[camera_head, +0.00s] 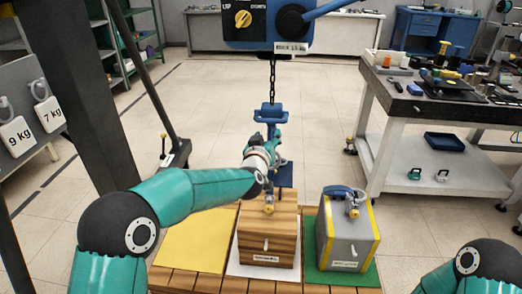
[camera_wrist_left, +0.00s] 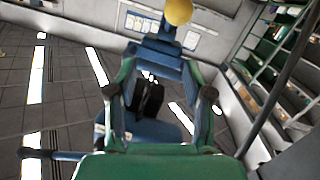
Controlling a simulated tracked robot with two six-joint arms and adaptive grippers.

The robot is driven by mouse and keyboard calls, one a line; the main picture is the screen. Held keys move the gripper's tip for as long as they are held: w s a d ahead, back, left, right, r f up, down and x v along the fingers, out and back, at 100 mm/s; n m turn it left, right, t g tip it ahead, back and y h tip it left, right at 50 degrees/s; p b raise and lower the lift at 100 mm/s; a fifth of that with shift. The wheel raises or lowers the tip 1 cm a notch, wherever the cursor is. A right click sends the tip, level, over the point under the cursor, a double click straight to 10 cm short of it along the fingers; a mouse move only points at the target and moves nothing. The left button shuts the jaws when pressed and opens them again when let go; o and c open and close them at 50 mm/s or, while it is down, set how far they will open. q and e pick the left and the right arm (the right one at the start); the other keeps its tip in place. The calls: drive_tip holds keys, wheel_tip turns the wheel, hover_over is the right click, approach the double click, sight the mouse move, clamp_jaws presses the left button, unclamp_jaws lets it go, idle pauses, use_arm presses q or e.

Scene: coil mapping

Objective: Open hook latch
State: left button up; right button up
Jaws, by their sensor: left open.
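A blue lifting hook (camera_head: 270,114) hangs on a chain from the hoist. My left gripper (camera_head: 271,143) is at the hook's lower part and overlaps it, so the latch is hard to make out there. In the left wrist view, the open fingers of my left gripper (camera_wrist_left: 160,98) stand on both sides of blue hook parts (camera_wrist_left: 154,62) with a dark piece between them. A yellow ball (camera_wrist_left: 178,12) shows at the top of that view, beyond the fingers. I cannot tell whether the fingers touch the hook. My right gripper is not visible.
Below stand a wooden box (camera_head: 267,236) and a grey box with yellow edges (camera_head: 346,238) on a slatted platform. A yellow mat (camera_head: 195,240) is empty. The hoist body (camera_head: 268,25) is above. A workbench (camera_head: 440,105) stands at the right, a dark post (camera_head: 88,95) at the left.

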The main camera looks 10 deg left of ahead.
use_arm(q)
drive_tip(key=s+a+r, duration=0.1)
drive_tip(key=s, duration=0.8)
drive_tip(key=shift+s, duration=0.4)
drive_tip(key=shift+a, duration=0.1)
